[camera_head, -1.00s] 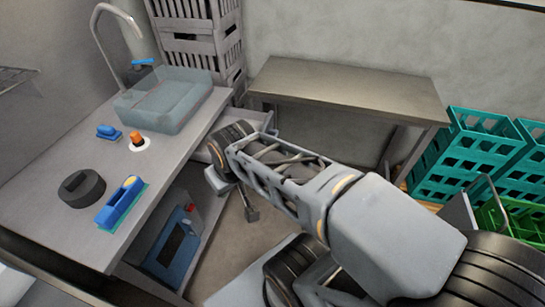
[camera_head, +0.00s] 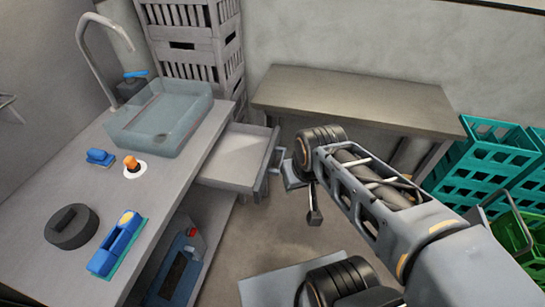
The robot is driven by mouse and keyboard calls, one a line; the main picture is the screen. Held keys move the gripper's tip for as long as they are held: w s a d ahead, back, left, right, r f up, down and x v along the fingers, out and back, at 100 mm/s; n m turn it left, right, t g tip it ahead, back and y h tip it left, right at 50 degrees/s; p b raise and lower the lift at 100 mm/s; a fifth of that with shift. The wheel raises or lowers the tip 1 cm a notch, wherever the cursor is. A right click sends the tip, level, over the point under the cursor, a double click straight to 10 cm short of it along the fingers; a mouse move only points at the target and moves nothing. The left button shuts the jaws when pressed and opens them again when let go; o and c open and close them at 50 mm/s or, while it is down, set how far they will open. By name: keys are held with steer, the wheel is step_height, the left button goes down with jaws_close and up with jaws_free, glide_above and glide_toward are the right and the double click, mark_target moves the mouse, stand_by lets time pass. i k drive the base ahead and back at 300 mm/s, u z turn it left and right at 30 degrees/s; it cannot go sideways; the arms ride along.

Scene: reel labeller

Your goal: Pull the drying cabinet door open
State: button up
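No door that I can clearly identify as the drying cabinet's shows in the head view. A blue box-like unit (camera_head: 180,275) with a dark panel and a red part sits low under the counter at the left; I cannot tell whether it is the cabinet. A pale drawer (camera_head: 238,160) stands pulled out from under the counter, with a handle on its right front. My gripper (camera_head: 291,174) is beside that handle, mostly hidden behind my wrist. I cannot tell whether it touches the handle or how its fingers are set.
The counter (camera_head: 60,185) holds a translucent basin (camera_head: 160,122), a blue-handled tool (camera_head: 116,245), a dark round block (camera_head: 72,226) and an orange-topped item (camera_head: 131,165). A bare metal table (camera_head: 355,98) stands behind. Teal crates (camera_head: 490,165) stand at right. Some floor is clear.

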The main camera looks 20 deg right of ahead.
mark_target(174, 284)
steer(key=i, duration=0.2)
steer(key=k, duration=0.95)
steer(key=u, duration=1.75)
steer(key=i, duration=0.45)
steer(key=z, duration=0.05)
